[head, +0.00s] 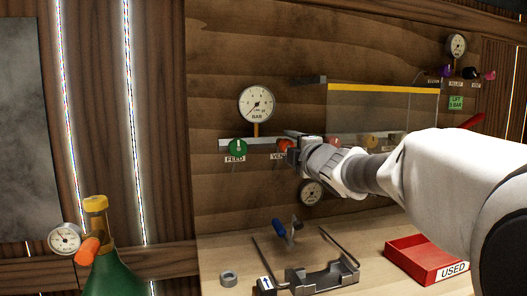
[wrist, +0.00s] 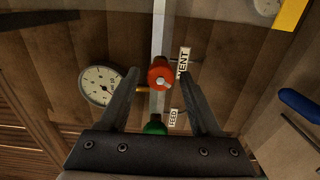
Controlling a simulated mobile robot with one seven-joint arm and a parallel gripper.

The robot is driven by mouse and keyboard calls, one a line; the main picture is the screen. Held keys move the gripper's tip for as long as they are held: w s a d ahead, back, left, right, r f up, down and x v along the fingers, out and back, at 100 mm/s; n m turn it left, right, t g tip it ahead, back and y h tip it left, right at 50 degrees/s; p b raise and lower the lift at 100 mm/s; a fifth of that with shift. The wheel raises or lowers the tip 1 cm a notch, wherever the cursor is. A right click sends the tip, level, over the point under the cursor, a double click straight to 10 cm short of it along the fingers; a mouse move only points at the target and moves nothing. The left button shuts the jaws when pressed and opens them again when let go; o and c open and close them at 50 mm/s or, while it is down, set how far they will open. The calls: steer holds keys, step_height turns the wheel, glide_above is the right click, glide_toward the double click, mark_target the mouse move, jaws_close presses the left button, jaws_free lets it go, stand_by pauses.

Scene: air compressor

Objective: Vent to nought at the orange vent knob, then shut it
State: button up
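The orange vent knob (head: 284,146) sits on a pale rail on the wooden wall, below and right of a round BAR gauge (head: 256,103). In the wrist view the knob (wrist: 160,74) shows between my fingertips, with a gap on each side, next to its VENT label (wrist: 183,62). My gripper (wrist: 158,77) is open and empty. In the head view my gripper (head: 294,146) is at the knob and partly covers it and its label. The gauge also shows in the wrist view (wrist: 101,86); its needle is too small to read surely.
The green FEED knob (head: 237,148) is left of the vent knob on the same rail. A clear screen with a yellow edge (head: 382,89) stands to the right. Below are a bench with a metal cradle (head: 320,278), a blue-handled tool (head: 279,228) and a red USED tray (head: 405,262).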

steer(key=shift+s, duration=0.15)
steer(key=s, duration=0.2)
steer(key=s+d, duration=0.1)
steer(key=s, duration=0.2)
steer(key=shift+s+d+p, duration=0.1)
steer(key=shift+s+p, duration=0.2)
steer(key=shift+s, duration=0.2)
